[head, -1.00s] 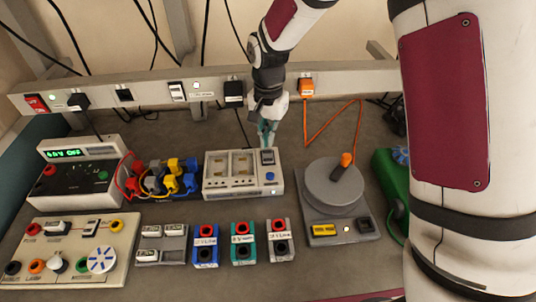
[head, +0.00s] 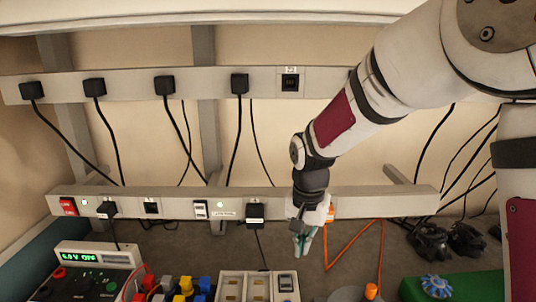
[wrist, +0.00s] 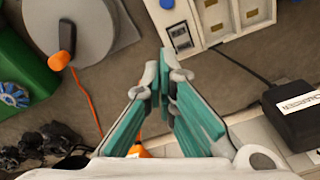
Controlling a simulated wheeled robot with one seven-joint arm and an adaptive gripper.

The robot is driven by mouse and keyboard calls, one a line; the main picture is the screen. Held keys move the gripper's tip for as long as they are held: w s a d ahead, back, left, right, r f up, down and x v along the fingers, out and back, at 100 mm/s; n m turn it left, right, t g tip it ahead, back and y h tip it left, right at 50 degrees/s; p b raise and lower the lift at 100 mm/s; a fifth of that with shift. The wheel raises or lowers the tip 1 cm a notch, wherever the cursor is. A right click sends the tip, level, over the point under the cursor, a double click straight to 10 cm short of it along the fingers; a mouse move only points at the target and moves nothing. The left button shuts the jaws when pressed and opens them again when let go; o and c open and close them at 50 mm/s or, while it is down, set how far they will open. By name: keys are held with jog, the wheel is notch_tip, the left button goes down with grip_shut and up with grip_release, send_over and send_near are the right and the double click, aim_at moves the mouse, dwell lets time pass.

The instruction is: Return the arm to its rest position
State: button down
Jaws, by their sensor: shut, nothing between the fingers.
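My gripper (head: 303,250) hangs pointing down in front of the lower power rail in the head view. In the wrist view its teal-lined fingers (wrist: 164,72) are closed together at the tips with nothing between them. The tips are in the air above the bench, apart from the white device with a dark switch (head: 258,286). My arm reaches in from the upper right.
The lower power rail (head: 375,203) holds several plugs, with an upper rail (head: 135,85) behind. An orange cable (head: 349,243) hangs beside my gripper. A grey turntable with a crank (wrist: 90,25), a green box (head: 470,288) and a power supply (head: 98,257) stand on the bench.

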jog(key=s+d+r+n+t, duration=0.2)
jog(key=s+d+r, duration=0.5)
jog(key=s+r, duration=0.4)
jog(key=s+d+r+n+t, duration=0.1)
jog(key=s+d+r, duration=0.1)
jog(key=s, duration=0.4)
jog(key=s+d+r+n+t, duration=0.1)
jog(key=s+r+n, duration=0.1)
jog(key=s, duration=0.4)
jog(key=shift+s+d+t, duration=0.15)
jog(key=shift+d+t, duration=0.15)
jog(key=shift+d, duration=0.05)
